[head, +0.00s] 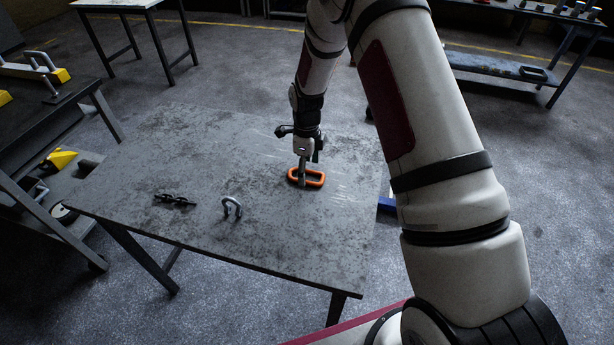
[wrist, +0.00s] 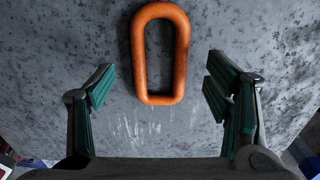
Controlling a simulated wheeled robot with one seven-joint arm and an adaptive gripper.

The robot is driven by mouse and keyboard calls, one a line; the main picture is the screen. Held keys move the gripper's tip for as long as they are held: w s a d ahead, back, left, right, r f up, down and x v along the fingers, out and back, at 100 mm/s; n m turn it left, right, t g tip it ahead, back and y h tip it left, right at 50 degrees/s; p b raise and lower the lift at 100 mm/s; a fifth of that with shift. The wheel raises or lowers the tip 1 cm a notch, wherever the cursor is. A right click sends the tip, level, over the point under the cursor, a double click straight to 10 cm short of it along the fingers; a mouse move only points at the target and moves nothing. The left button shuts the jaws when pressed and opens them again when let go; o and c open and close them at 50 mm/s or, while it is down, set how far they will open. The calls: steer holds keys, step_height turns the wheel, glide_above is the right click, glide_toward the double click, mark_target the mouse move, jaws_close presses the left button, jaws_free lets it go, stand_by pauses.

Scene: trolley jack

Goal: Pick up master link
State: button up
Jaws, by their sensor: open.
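The master link, an orange oblong ring (head: 315,179), lies flat on the grey worn table (head: 130,180). In the wrist view the orange master link (wrist: 138,55) stands at the upper middle, in line with the gap between the fingers and beyond their tips. My gripper (head: 302,178) points down over the left part of the link in the head view and hides some of it. In the wrist view my gripper (wrist: 160,88) is open, with its teal pads wide apart and nothing between them. I cannot tell its exact height above the table.
A grey shackle (head: 232,207) and a short dark chain (head: 174,200) lie on the table left of the link. A dark bench with yellow parts (head: 50,95) stands at the left. Other tables (head: 140,4) stand behind. The tabletop around the link is clear.

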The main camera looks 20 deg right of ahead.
steer(key=shift+f, duration=0.8)
steer(key=shift+c, duration=0.6)
steer(key=c, duration=1.3)
steer(key=shift+r, duration=0.1)
